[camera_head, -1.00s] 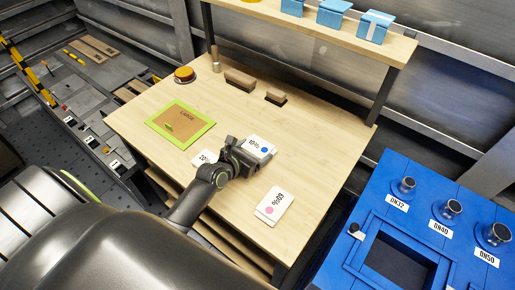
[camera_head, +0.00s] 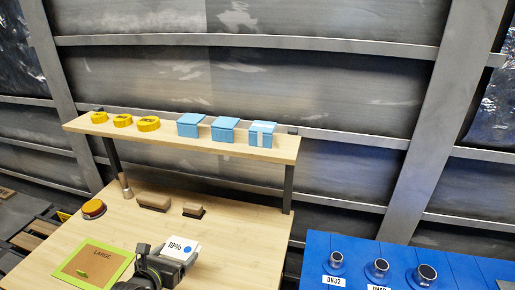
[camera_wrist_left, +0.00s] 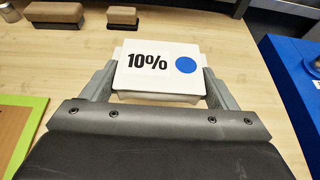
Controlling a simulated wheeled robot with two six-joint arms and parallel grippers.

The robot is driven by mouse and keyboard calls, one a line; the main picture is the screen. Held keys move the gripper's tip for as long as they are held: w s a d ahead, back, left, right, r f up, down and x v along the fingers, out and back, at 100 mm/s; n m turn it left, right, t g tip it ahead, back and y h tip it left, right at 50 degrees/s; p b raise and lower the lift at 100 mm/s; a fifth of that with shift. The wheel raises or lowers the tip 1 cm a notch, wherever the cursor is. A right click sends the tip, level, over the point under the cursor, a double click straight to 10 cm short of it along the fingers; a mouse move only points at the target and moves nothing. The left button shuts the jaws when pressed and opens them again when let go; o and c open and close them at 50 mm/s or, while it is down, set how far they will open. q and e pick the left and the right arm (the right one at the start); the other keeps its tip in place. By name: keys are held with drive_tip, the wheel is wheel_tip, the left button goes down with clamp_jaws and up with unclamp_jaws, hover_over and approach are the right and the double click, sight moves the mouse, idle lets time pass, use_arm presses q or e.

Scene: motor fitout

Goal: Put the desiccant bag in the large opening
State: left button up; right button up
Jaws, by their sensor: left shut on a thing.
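My left gripper (camera_wrist_left: 158,88) is shut on a white block-like packet (camera_wrist_left: 137,75) marked "10%" with a blue dot, its jaws on both sides. The packet also shows in the head view (camera_head: 180,247), over or on the table near the bottom edge; I cannot tell whether it touches the wood. No thing in view is labelled as a desiccant bag. The large opening of the blue cabinet (camera_head: 397,249) is out of the current view.
A shelf (camera_head: 178,143) above the table bears yellow round parts (camera_head: 123,121) and blue boxes (camera_head: 225,130). Two brown blocks (camera_head: 153,202) and an amber-topped disc (camera_head: 93,208) sit at the table's back. Capped ports (camera_head: 377,269) stand on the blue cabinet at right.

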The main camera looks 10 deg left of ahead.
use_arm(q)
drive_tip(key=shift+r, duration=0.5)
drive_tip(key=s+d+r+m+g+h, duration=0.6)
drive_tip(key=s+d+r+m+h, duration=0.3)
drive_tip(key=s+r, duration=0.35)
drive_tip(key=n+t+y+p, duration=0.4)
drive_tip(key=n+t+y, duration=0.2)
drive_tip(key=n+y, duration=0.3)
hover_over(185, 280)
wheel_tip(185, 280, down, 13)
drive_tip(key=shift+s+r, duration=0.1)
drive_tip(key=shift+r, duration=0.05)
drive_tip(key=shift+f, duration=0.35)
wheel_tip(185, 280, down, 6)
drive_tip(key=shift+r+b, duration=0.15)
drive_tip(key=shift+b, duration=0.65)
drive_tip(key=shift+f+b, duration=1)
drive_tip(key=shift+f, duration=1.25)
